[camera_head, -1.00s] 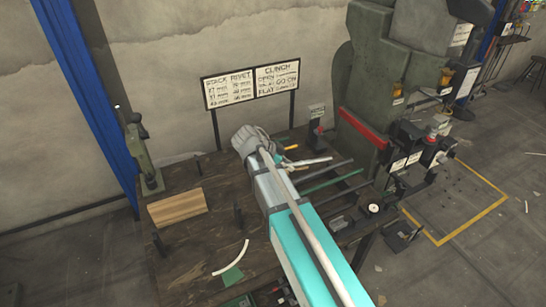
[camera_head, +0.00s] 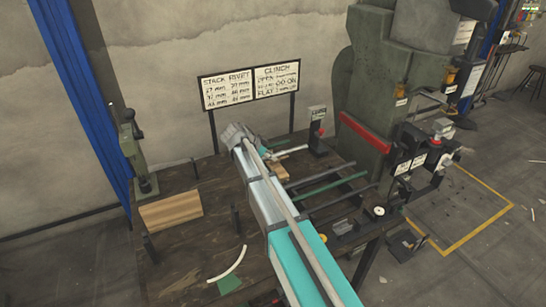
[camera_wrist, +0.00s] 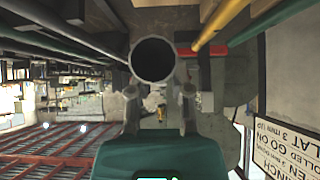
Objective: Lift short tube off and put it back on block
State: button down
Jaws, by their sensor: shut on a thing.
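In the wrist view a short tube (camera_wrist: 153,41) shows end-on as a grey ring with a dark bore. My gripper (camera_wrist: 159,91) is shut on it, with one fingertip on either side below the ring. Whether the tube touches anything beneath it cannot be told. In the head view my arm crosses the bench and hides most of the gripper and the tube. A striped wooden block (camera_head: 171,211) lies on the left of the bench, apart from the arm. A small tan piece is partly visible beyond the arm; I cannot tell which block the task means.
The dark wooden bench (camera_head: 190,250) carries short upright posts, a curved white strip (camera_head: 228,266) and a green scrap (camera_head: 229,285). Dark and green rods (camera_head: 322,184) lie right of my arm. A large green press (camera_head: 365,110) stands behind right. Two signs (camera_head: 250,88) stand at the back.

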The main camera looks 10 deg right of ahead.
jog(key=shift+f, duration=0.1)
jog(key=shift+s+f+b, duration=0.15)
jog(key=shift+f+b, duration=0.8)
jog(key=shift+b, duration=0.15)
jog(key=shift+f+b, duration=2.1)
jog(key=shift+f, duration=0.05)
jog(key=shift+f+b, duration=0.6)
jog(key=shift+c, duration=2.4)
grip_release()
jog(key=shift+r, duration=0.1)
